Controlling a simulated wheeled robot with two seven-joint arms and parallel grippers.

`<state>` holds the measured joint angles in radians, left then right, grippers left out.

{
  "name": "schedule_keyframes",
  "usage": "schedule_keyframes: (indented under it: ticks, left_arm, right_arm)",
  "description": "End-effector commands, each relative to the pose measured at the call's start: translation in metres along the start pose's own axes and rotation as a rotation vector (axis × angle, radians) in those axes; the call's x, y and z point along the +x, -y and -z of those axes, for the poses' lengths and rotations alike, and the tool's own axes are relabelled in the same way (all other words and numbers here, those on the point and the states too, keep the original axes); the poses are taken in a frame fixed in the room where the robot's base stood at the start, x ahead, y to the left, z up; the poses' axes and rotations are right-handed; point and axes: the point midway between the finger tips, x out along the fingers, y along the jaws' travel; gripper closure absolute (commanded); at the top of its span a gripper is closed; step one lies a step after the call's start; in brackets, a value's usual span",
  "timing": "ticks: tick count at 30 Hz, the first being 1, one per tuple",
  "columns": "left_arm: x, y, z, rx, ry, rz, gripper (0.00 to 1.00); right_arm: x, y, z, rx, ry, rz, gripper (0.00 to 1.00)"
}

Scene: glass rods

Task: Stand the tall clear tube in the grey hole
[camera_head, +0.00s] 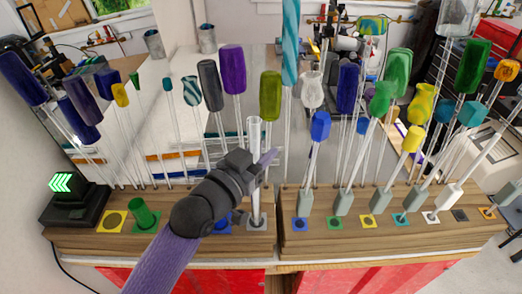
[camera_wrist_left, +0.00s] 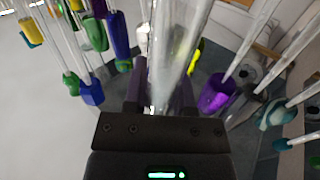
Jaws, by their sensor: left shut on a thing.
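The tall clear tube (camera_head: 255,195) stands upright in the head view, on the front wooden block. Its lower end is at the grey square (camera_head: 263,224) that marks the grey hole. I cannot tell whether the tube's foot is inside the hole or just over it. My left gripper (camera_head: 262,163) is shut on the tube's upper part, coming in from the front left. In the left wrist view the tube (camera_wrist_left: 178,50) runs between the gripper's fingers (camera_wrist_left: 160,92). My right gripper is not in view.
Colour-marked holes line the wooden block (camera_head: 180,245). A green cup (camera_head: 143,215) stands left of my arm. Several glass rods with coloured ends, such as the olive one (camera_head: 270,95), crowd behind the tube. A black box with a green arrow display (camera_head: 66,183) is at left.

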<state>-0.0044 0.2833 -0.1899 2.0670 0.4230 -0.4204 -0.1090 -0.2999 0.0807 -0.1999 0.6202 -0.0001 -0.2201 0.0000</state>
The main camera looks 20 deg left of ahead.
Motion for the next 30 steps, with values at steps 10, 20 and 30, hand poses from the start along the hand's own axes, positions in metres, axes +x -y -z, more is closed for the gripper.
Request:
schedule_keyframes:
  ticks: [10, 20, 30]
  left_arm:
    - [0.0, 0.0, -0.005, 0.0, 0.001, 0.0, 0.59]
    - [0.0, 0.0, -0.004, 0.0, 0.0, 0.0, 0.26]
    - [-0.052, -0.001, -0.008, 0.001, 0.004, -0.001, 0.26]
  right_arm:
    - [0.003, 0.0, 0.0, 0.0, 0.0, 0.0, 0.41]
    - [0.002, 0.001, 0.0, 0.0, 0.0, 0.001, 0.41]
    - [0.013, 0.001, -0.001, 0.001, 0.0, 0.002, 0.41]
